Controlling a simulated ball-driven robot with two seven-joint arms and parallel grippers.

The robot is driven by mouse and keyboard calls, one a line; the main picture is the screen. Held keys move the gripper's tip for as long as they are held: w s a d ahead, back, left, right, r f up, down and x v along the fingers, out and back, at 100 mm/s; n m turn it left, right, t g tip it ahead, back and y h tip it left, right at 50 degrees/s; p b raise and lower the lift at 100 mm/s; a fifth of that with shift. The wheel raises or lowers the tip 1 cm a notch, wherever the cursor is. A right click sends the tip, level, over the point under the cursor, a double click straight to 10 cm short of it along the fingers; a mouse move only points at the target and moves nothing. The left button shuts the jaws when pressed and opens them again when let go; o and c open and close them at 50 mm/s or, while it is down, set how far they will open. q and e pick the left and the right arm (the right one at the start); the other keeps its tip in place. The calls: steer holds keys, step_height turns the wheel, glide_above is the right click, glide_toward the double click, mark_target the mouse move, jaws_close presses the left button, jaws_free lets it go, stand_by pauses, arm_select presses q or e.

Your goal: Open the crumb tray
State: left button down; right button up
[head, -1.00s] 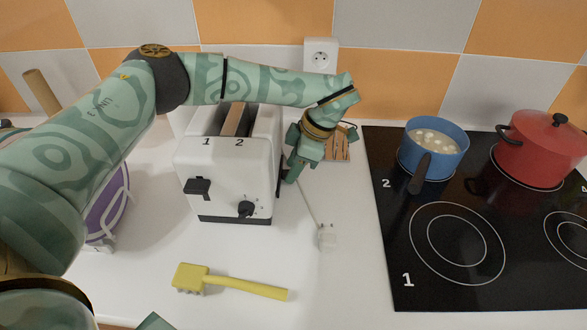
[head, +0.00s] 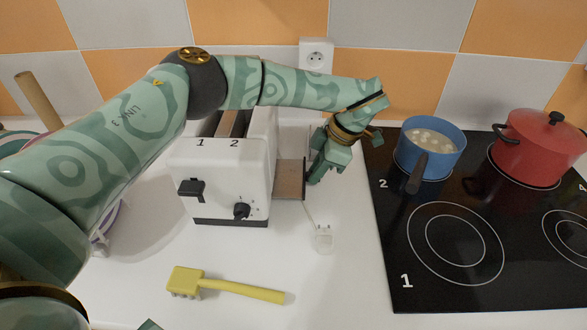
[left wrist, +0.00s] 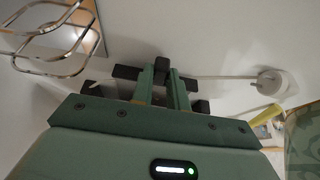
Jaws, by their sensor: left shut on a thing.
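The white toaster (head: 218,182) stands upright on the counter, with slots on top and a lever and knob on its front. The crumb tray (head: 289,179), a flat brownish plate with a dark outer edge, sticks out of the toaster's right side. My left gripper (head: 312,177) is at the tray's outer end, shut on it; the arm partly hides the toaster's back. In the left wrist view the left gripper's fingers (left wrist: 165,88) are close together around a small dark part. My right gripper does not show.
A yellow meat mallet (head: 228,287) lies in front of the toaster. A white plug (head: 323,240) with its cord lies right of it. The black cooktop (head: 395,250) on the right carries a blue pan (head: 430,150) and a red pot (head: 540,150). A wall socket (head: 316,55) is behind.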

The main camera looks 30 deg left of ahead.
arm_select(q)
steer(key=d, duration=0.1)
steer(key=w+d+b, duration=0.1)
steer(key=d, duration=0.1)
steer(key=w+d+b, duration=0.1)
steer(key=shift+w+d+f, duration=0.15)
steer(key=shift+w+d, duration=0.05)
steer(key=shift+d, duration=0.15)
steer(key=shift+w+d, duration=0.1)
steer(key=shift+d, duration=0.1)
steer(key=shift+r, duration=0.2)
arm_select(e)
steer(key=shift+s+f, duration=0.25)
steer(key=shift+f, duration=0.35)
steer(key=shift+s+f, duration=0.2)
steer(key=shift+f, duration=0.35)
arm_select(q)
steer(key=c, duration=1.4)
jaws_free()
steer(key=shift+o, duration=0.2)
steer(key=b+v, duration=0.2)
steer(key=v, duration=1.4)
steer(key=shift+r, duration=0.2)
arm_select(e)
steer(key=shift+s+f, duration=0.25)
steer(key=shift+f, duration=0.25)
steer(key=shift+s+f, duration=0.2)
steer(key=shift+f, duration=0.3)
